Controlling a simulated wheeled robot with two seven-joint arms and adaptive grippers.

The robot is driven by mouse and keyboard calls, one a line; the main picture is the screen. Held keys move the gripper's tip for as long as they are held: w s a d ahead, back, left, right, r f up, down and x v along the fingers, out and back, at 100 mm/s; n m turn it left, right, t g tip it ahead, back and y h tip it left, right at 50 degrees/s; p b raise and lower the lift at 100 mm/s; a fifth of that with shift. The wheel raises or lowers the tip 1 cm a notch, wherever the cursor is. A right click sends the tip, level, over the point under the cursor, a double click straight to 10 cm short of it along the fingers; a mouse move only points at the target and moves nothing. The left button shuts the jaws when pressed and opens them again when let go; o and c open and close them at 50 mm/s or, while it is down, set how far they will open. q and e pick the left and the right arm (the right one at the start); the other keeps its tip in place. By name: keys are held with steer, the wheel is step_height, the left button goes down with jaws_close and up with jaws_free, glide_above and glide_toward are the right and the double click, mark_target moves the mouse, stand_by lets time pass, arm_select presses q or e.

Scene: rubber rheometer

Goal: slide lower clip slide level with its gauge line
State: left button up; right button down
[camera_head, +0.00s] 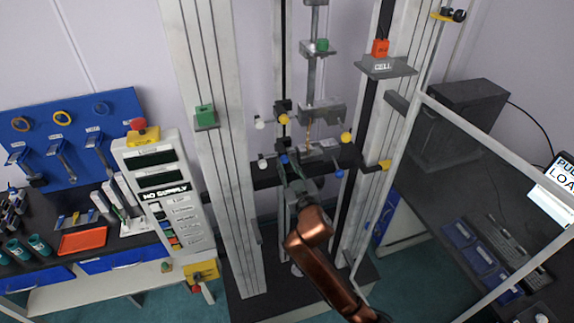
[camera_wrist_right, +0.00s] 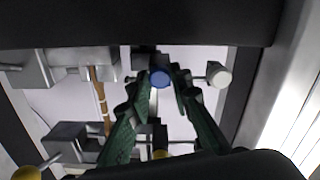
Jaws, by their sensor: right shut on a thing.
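My right gripper (camera_head: 284,164) reaches in from below in the head view. In the right wrist view its green fingers (camera_wrist_right: 161,88) are closed around a blue knob (camera_wrist_right: 160,78) on the lower clip slide. The same blue knob (camera_head: 283,158) shows at the fingertips in the head view. Above it is the upper clip slide (camera_head: 283,108) with a yellow knob (camera_head: 284,119). The tan rubber specimen (camera_wrist_right: 98,98) carries pale gauge lines and stands beside the slides. Whether the lower slide is level with its line is unclear. My left gripper is out of view.
Metal grips (camera_head: 322,110) hold the specimen close to the right of the slides. White knobs (camera_head: 260,124) and another yellow knob (camera_head: 346,137) stick out nearby. Tall machine columns (camera_head: 222,170) flank the gripper, and a framed clear guard (camera_head: 480,140) stands at the right.

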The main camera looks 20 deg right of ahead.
step_height(320, 180, up, 4)
steer(key=p, duration=0.2)
steer(key=shift+p, duration=0.35)
steer(key=shift+f, duration=0.1)
steer(key=c, duration=1.7)
jaws_free()
steer(key=shift+f, duration=0.1)
steer(key=shift+c, duration=0.2)
steer(key=shift+s, duration=0.1)
steer(key=s, duration=1.1)
steer(key=shift+s+d, duration=0.2)
steer(key=shift+s, duration=0.2)
